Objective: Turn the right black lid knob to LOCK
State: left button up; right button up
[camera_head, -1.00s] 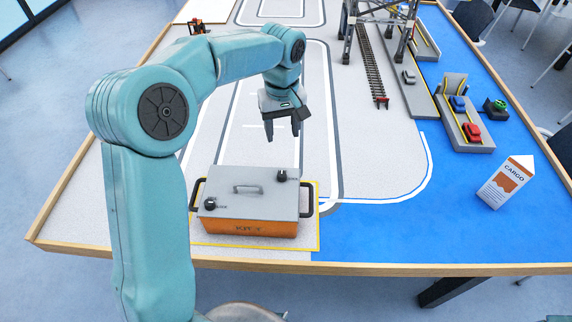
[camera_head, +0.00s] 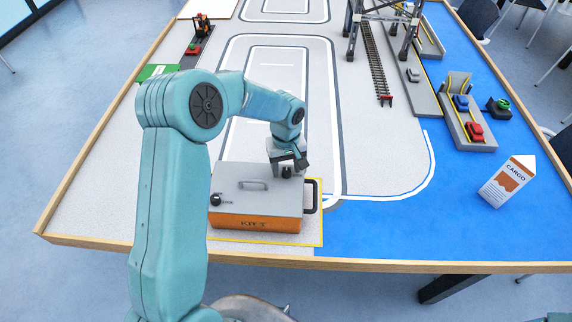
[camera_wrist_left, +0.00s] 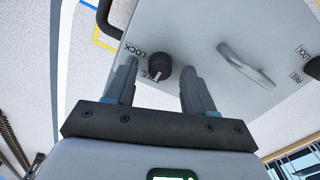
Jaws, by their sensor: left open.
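The grey case (camera_head: 255,187) with an orange front sits near the table's front edge. Its right black lid knob (camera_head: 286,172) is at the lid's back right corner. In the left wrist view this knob (camera_wrist_left: 159,65) is round and black, beside the printed words LOCK and FREE; its white mark points toward FREE, which is partly hidden. My left gripper (camera_head: 288,168) is open above the knob. In the left wrist view its two fingers (camera_wrist_left: 158,74) stand on either side of the knob, apart from it. My right gripper is not in view.
The lid also has a grey handle (camera_head: 253,185) and a left black knob (camera_head: 216,199). A black side handle (camera_head: 312,196) sticks out on the right. A cargo carton (camera_head: 508,183) stands on the blue area, with a gantry crane (camera_head: 383,25) at the back.

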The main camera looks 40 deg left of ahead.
pick_arm(q)
grip_shut()
jog(key=shift+m, duration=0.3)
jog(key=m+b, duration=0.2)
jog(key=m, duration=0.1)
jog(key=shift+w+f, duration=0.1)
jog(key=m+b, duration=0.1)
jog(key=m, duration=0.3)
jog(key=shift+d, duration=0.15)
jog(key=m, duration=1)
jog(key=shift+d, duration=0.1)
jog(key=shift+m, duration=0.3)
